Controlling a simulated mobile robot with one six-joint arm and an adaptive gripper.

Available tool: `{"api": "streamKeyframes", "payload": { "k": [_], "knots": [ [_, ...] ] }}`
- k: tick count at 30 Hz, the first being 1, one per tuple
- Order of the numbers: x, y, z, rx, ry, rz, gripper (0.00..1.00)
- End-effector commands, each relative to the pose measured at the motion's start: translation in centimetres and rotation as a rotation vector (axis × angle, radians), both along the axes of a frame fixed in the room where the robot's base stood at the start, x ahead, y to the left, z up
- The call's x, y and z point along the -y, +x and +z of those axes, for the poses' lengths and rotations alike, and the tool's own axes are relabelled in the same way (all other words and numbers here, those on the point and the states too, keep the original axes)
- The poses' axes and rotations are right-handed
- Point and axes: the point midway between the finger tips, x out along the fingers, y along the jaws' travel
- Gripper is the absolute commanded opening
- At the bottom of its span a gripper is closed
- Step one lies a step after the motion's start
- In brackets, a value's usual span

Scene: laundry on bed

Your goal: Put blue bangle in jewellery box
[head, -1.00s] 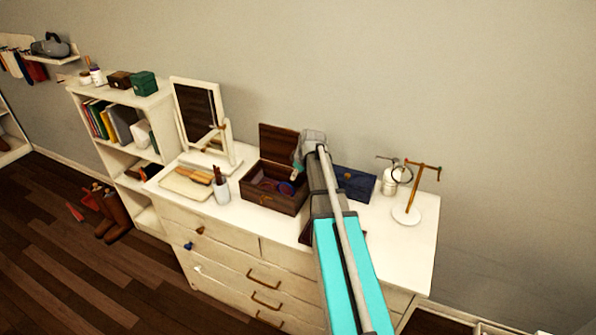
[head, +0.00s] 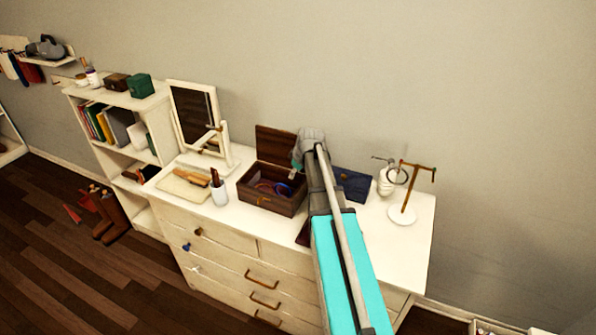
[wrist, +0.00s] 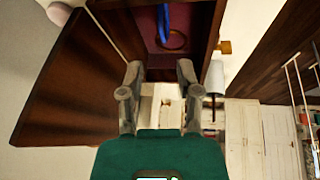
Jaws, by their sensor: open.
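The jewellery box (head: 262,203) is dark brown wood with its lid (head: 275,143) standing open, on the white dresser. The blue bangle (head: 283,189) shows inside the box. In the wrist view the blue bangle (wrist: 164,22) is seen nearly edge-on against the box's maroon lining, beyond the fingers and apart from them. My gripper (wrist: 160,76) is open and empty, with its two fingers spread. In the head view my gripper (head: 298,168) is above the right side of the box, partly hidden by my arm.
A gold ring (wrist: 172,40) lies in the box. A cup of brushes (head: 219,194) and a tray (head: 184,186) stand left of the box, a mirror (head: 196,115) behind them. A dark blue box (head: 352,186) and a jewellery stand (head: 403,214) are to the right.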

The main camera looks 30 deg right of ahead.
Motion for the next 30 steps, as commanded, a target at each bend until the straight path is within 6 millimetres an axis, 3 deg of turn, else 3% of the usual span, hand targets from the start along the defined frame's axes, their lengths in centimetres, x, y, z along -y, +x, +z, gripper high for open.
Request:
{"api": "streamKeyframes", "payload": {
  "k": [5, 11, 17, 24, 30],
  "knots": [
    [-0.6, -0.3, 0.0, -0.007, 0.005, -0.006, 0.44],
    [-4.3, -2.2, -0.4, -0.059, 0.03, -0.05, 0.44],
    [-11.0, -6.4, -0.9, -0.163, 0.064, -0.151, 0.44],
    [-18.6, -13.1, -1.4, -0.303, 0.067, -0.322, 0.44],
    [-22.6, -18.0, -1.5, -0.381, 0.042, -0.456, 0.44]
  ]
}}
